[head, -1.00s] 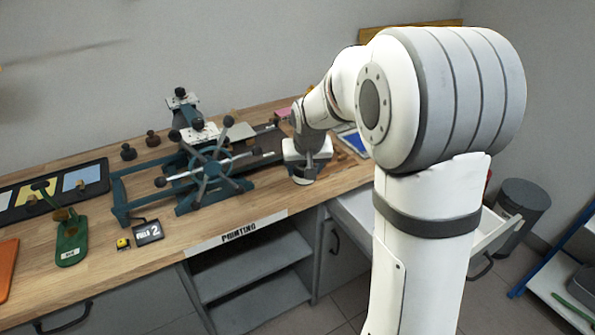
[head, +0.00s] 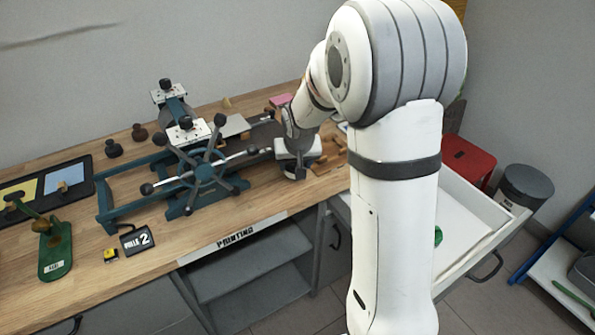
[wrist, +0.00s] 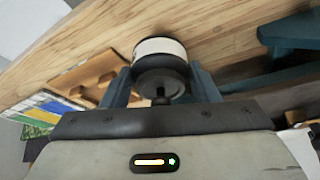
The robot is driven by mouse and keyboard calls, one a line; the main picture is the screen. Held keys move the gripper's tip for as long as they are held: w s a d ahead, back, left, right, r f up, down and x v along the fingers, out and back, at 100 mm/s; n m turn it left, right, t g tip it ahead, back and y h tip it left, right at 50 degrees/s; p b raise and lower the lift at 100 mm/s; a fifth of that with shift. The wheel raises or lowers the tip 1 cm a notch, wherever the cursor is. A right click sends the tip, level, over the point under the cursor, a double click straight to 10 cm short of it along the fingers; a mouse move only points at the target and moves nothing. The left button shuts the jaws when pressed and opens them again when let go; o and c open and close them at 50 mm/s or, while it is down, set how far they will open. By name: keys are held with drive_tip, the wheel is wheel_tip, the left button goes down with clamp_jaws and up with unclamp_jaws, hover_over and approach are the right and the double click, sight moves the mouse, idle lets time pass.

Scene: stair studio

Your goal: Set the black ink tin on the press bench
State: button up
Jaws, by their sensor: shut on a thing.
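In the wrist view the ink tin (wrist: 158,47), black with a white band, sits between the two fingers of my gripper (wrist: 161,80), which is shut on it. In the head view my gripper (head: 298,170) points down over the right part of the wooden press bench (head: 265,200), just right of the press. The tin is mostly hidden there by my gripper. Wood grain shows right behind the tin in the wrist view; I cannot tell whether the tin touches the bench top.
The teal press (head: 208,172) with its spoked wheel stands left of my gripper. Wooden pieces (head: 332,155) lie to the right. An open white drawer (head: 465,220) juts out at the right. Bare wood lies along the front edge by the PRINTING label (head: 235,236).

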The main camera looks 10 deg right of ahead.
drive_tip(key=shift+f, duration=1.6)
drive_tip(key=shift+f, duration=0.2)
drive_tip(key=o, duration=1.2)
drive_tip(key=shift+r, duration=0.2)
